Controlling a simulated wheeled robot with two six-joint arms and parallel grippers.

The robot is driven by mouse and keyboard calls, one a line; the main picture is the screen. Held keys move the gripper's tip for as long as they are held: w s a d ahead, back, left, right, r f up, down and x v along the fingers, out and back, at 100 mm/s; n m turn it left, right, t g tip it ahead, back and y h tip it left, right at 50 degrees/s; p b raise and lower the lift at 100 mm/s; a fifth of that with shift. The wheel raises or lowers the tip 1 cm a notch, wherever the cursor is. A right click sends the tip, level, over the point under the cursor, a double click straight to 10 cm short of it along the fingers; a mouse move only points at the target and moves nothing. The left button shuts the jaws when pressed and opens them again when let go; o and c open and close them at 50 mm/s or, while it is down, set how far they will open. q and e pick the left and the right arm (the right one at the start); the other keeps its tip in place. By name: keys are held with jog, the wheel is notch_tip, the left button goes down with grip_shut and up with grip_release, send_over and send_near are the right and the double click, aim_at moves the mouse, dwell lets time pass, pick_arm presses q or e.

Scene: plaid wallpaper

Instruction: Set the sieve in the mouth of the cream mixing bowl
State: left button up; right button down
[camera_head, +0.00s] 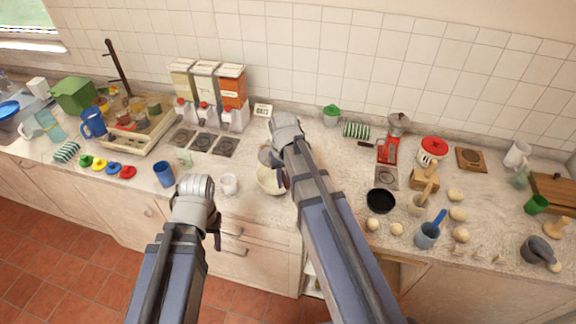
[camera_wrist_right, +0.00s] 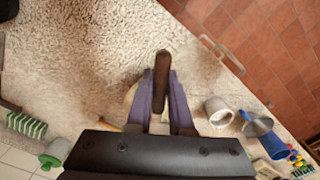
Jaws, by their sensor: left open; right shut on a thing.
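The cream mixing bowl (camera_head: 268,183) stands on the counter near its front edge in the head view, partly covered by my right arm. My right gripper (camera_head: 283,180) is over the bowl's right side. In the right wrist view my right gripper (camera_wrist_right: 161,105) is shut on a brown handle (camera_wrist_right: 162,72), which looks like the sieve's. The sieve's mesh part is not clearly visible, so I cannot tell whether it touches the bowl. My left gripper (camera_head: 216,238) is open and empty in front of the counter edge, its fingers mostly hidden by its wrist.
A white cup (camera_head: 228,184) stands just left of the bowl, and a blue cup (camera_head: 164,174) is further left. A black pan (camera_head: 380,200) and several round pale items lie to the right. Dispensers (camera_head: 208,95) stand behind.

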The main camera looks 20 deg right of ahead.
jog(key=shift+d, duration=0.1)
jog(key=shift+s, duration=0.1)
jog(key=shift+f, duration=0.1)
jog(key=shift+f+b, duration=0.45)
jog(key=shift+b, duration=0.2)
notch_tip(320, 180, down, 7)
jog(key=b, duration=0.7)
jog(key=shift+f, duration=0.15)
jog(key=shift+f+b, duration=0.25)
jog(key=shift+b, duration=0.15)
jog(key=c, duration=0.7)
grip_release()
jog(key=shift+r, duration=0.2)
